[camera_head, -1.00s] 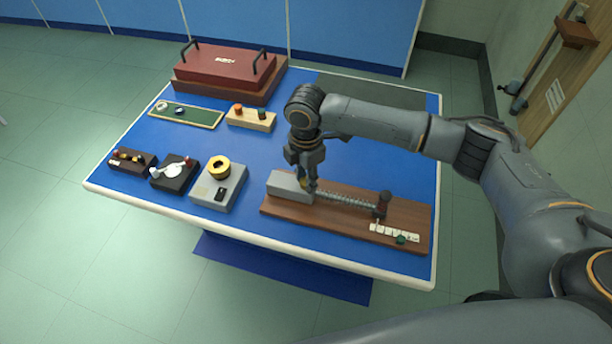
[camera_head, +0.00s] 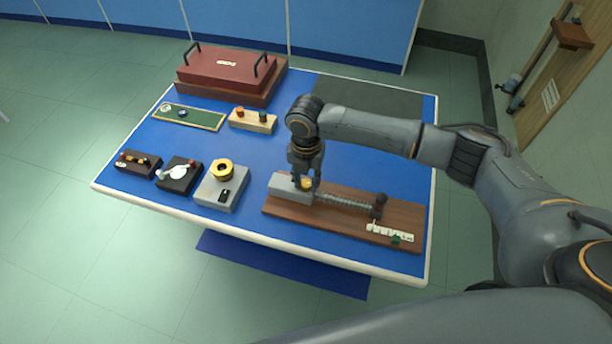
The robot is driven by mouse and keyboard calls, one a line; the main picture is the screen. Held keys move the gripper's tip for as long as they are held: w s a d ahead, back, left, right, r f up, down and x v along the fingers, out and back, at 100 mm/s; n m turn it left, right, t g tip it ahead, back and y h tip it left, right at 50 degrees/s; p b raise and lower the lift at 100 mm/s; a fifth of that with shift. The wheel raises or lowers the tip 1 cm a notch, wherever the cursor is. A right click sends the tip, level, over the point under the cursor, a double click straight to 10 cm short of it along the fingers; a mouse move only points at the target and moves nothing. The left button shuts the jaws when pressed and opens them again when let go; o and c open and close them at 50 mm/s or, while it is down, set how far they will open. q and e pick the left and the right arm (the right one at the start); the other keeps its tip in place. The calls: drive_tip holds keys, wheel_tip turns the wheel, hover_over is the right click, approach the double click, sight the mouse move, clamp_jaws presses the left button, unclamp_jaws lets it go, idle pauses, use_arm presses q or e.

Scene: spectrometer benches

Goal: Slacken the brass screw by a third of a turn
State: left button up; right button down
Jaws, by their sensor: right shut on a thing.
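The brass screw (camera_head: 306,184) shows as a small yellow piece at the right end of a grey block (camera_head: 284,187) on a brown wooden board (camera_head: 342,223). My right gripper (camera_head: 306,185) points straight down over that end of the block. Its fingers are shut on the brass screw and partly hide it. A spring (camera_head: 345,200) runs from the block to a dark post (camera_head: 379,203) on the right of the board. My left gripper is out of view.
Left of the board stand a grey box with a brass ring (camera_head: 222,170), a black box (camera_head: 178,174) and a small dark block (camera_head: 138,162). Behind are a light wooden block (camera_head: 253,121), a green tray (camera_head: 188,117) and a red case (camera_head: 227,70). The blue table is clear between them.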

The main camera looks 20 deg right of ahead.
drive_tip(key=n, duration=0.3)
drive_tip(key=shift+n+p, duration=0.3)
drive_tip(key=shift+n, duration=0.1)
drive_tip(key=n, duration=0.3)
drive_tip(key=shift+n, duration=0.3)
drive_tip(key=n, duration=0.3)
drive_tip(key=shift+n, duration=2.3)
drive_tip(key=c, duration=1)
unclamp_jaws()
